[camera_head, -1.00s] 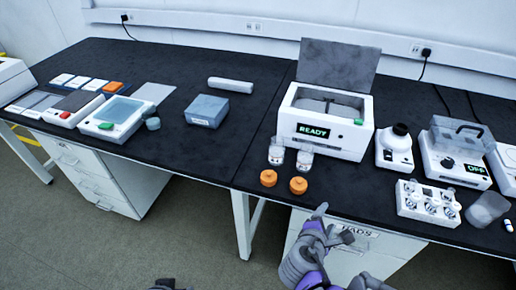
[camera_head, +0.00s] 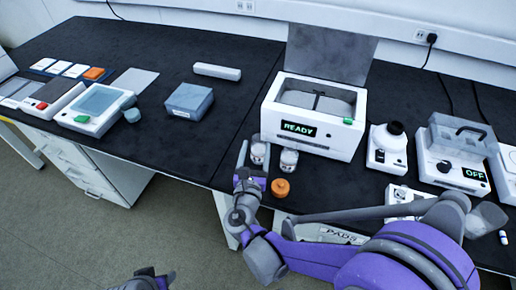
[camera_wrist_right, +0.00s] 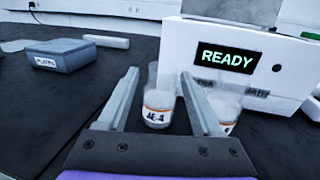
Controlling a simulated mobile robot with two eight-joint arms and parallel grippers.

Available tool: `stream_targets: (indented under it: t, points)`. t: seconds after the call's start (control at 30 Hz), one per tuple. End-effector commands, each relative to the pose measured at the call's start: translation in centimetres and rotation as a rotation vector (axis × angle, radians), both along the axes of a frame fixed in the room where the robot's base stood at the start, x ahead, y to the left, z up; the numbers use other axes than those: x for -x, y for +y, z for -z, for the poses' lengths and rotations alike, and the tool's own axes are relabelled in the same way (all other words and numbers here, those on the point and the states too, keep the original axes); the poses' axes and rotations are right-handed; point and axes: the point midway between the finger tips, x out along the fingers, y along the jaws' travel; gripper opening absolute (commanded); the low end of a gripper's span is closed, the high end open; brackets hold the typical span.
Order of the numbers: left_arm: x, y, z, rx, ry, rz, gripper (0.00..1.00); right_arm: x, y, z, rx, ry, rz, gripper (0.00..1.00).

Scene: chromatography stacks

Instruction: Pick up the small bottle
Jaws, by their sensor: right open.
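Two small clear bottles with whitish contents stand upright in front of the white READY machine. The left bottle (camera_head: 258,152) shows an orange-edged "AE-A" label in the right wrist view (camera_wrist_right: 157,112). The right bottle (camera_head: 288,161) stands beside it, partly covered by a finger in the wrist view (camera_wrist_right: 226,106). My right gripper (camera_wrist_right: 160,82) is open and empty, its fingers pointing at the AE-A bottle, which appears between them. In the head view the right gripper (camera_head: 254,165) is just in front of that bottle. My left gripper (camera_head: 150,279) is at the bottom edge, its jaws unclear.
An orange cap (camera_head: 281,188) lies in front of the bottles. The READY machine (camera_head: 312,118) stands close behind them. A blue-grey box (camera_head: 189,101) sits to the left, with clear black bench between. My right arm covers much of the white rack (camera_head: 400,195).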

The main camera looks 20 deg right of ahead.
Motion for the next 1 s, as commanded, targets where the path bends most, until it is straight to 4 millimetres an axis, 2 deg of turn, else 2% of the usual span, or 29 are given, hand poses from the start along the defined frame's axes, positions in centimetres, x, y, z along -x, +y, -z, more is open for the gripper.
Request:
stream_targets:
  t: [0.1,0.37,0.6,0.87,1.0]
  points:
    - [0.0,0.0,0.1,0.0,0.0,0.0,0.5,-1.4,-0.7,0.0,-0.001,0.0,0.002,0.67]
    - [0.0,0.0,0.3,0.0,0.001,0.0,0.5,-2.9,-1.5,0.2,-0.002,0.0,0.002,0.67]
    - [-0.1,0.0,0.7,0.0,0.003,0.0,0.5,-6.1,-3.0,0.4,-0.002,0.0,0.003,0.67]
    - [-0.1,0.0,0.7,0.0,0.003,0.0,0.5,-6.6,-3.2,0.4,-0.003,0.0,0.0,0.67]
    - [-0.1,0.0,0.7,0.0,0.003,0.0,0.5,-6.6,-3.2,0.4,-0.004,-0.001,0.001,0.43]
